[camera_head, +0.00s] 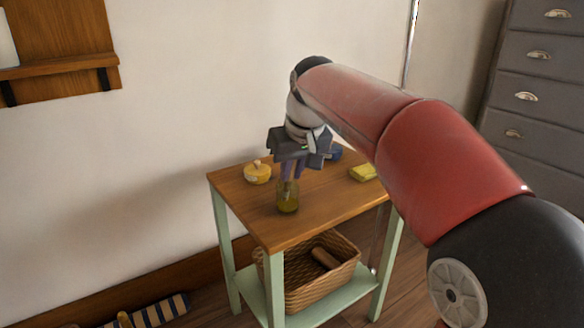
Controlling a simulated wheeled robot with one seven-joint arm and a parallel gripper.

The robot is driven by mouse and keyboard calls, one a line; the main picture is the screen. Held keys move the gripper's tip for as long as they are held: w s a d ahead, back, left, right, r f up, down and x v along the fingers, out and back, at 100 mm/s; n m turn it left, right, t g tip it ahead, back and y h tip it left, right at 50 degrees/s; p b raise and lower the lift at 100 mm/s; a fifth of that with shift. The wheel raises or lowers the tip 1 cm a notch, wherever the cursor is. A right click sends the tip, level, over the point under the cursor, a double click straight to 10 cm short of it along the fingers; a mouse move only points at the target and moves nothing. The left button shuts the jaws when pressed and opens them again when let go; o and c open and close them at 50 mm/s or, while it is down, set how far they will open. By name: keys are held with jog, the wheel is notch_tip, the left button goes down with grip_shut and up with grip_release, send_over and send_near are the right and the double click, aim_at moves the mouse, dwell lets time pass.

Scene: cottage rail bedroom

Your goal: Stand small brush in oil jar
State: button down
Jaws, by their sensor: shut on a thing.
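The oil jar (287,204), a small glass jar with yellow-green oil, stands upright on the wooden top of a small table. My gripper (290,173) points down right over the jar, its fingertips close to the jar's mouth. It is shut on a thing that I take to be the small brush. The brush is mostly hidden by the fingers and too small to make out. I cannot tell whether its lower end is inside the jar or just above it.
A wicker basket (318,287) sits on the lower shelf. Grey drawers (535,75) stand right.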

jog(key=c, duration=1.4)
grip_release()
jog(key=shift+r, duration=0.15)
jog(key=s+p+v, duration=0.1)
jog(key=p+v, duration=0.1)
jog(key=v, duration=0.6)
jog(key=s+d+f+m+t+h, duration=0.1)
jog(key=s+d+f+m, duration=0.2)
jog(key=s+d+f, duration=0.6)
jog(key=s+d+f+m+t+h, duration=0.15)
jog(key=s+d+f, duration=0.35)
jog(key=s+f, duration=0.7)
jog(key=shift+m+g, duration=0.25)
jog(key=shift+g, duration=0.2)
jog(key=p+v, duration=0.1)
jog(key=v, duration=0.1)
jog(key=p+v, duration=0.2)
jog(key=v, duration=0.1)
jog(key=w+p+v, duration=0.1)
jog(key=p+v, duration=0.1)
jog(key=shift+d+r, duration=0.2)
jog(key=shift+r, duration=0.35)
